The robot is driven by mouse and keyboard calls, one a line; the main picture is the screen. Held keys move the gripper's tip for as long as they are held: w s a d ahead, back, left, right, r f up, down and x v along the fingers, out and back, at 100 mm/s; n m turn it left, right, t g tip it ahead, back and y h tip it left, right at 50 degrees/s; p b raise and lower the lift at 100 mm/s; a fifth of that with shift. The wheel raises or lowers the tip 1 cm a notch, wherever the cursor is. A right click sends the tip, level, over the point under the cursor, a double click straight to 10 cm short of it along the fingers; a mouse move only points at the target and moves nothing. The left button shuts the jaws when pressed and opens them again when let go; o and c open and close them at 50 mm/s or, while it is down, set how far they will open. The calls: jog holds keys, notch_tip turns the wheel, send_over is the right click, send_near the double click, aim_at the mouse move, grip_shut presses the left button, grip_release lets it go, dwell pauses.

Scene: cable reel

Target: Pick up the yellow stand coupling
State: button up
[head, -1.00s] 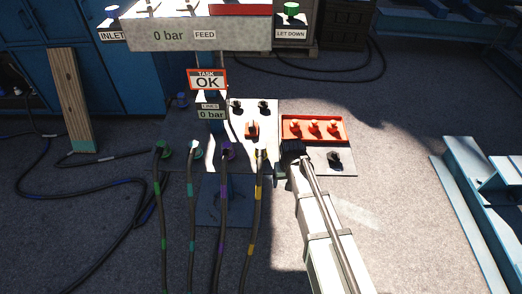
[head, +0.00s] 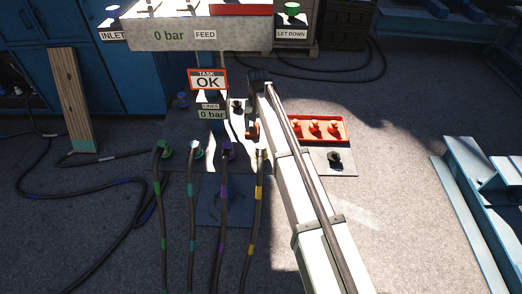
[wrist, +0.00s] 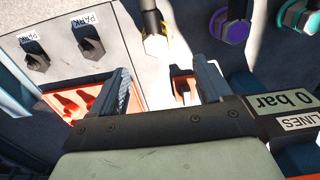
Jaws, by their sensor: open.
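The yellow stand coupling (head: 261,152) is at the top end of the yellow-banded hose, on the white panel, partly beside my arm in the head view. In the wrist view it shows as a pale fitting with a yellow ring (wrist: 155,43), above the gap between my fingers and apart from them. My gripper (wrist: 166,85) is open, its two dark fingers spread with nothing held between them. In the head view the gripper end (head: 259,78) is beyond the coupling, near the feed box; its fingers cannot be made out there.
The purple coupling (wrist: 236,31) and teal coupling (wrist: 300,13) stand close beside it. An orange fitting (wrist: 184,82) shows between my fingers. A red tray (head: 318,128) and black park fittings (wrist: 90,40) are nearby. The lines box (wrist: 292,112) is close to my gripper's right.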

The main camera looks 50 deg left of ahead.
aim_at(261, 145)
notch_tip(261, 145, down, 8)
jog(key=shift+f, duration=0.2)
jog(key=f, duration=0.2)
jog(key=w+f, duration=0.1)
jog(key=f, duration=0.1)
jog(key=shift+d, duration=0.1)
jog(key=shift+f, duration=0.6)
jog(key=c, duration=1.2)
